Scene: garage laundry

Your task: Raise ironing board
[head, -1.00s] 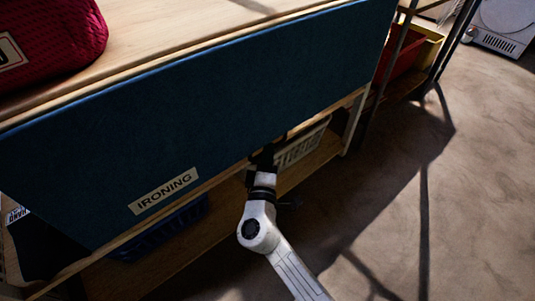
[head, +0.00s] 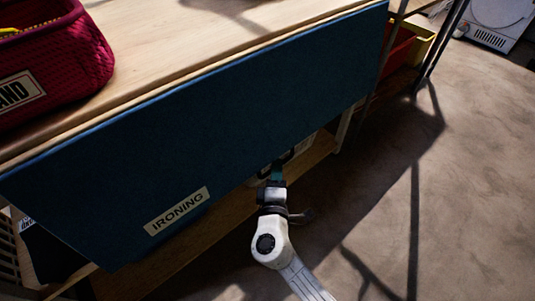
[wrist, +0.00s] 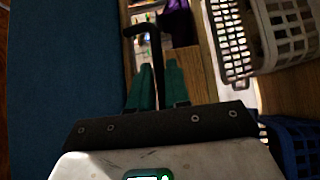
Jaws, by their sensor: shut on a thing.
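The ironing board (head: 200,130) is a dark blue panel labelled "IRONING", hanging along the front of a wooden worktop. In the wrist view the ironing board (wrist: 50,80) fills the left side as a blue face. My gripper (head: 277,172) is at its lower edge, right of the label. In the wrist view the green fingers of my gripper (wrist: 158,80) are shut on a thin black bar (wrist: 155,48) that runs away between them and has a crosspiece at its far end. How the bar joins the board is hidden.
A red bag (head: 60,50) sits on the wooden worktop (head: 190,35). A shelf below holds a pale basket (wrist: 282,30) and a blue basket (wrist: 295,145) close to my gripper. Red and yellow bins (head: 405,45) stand at the right.

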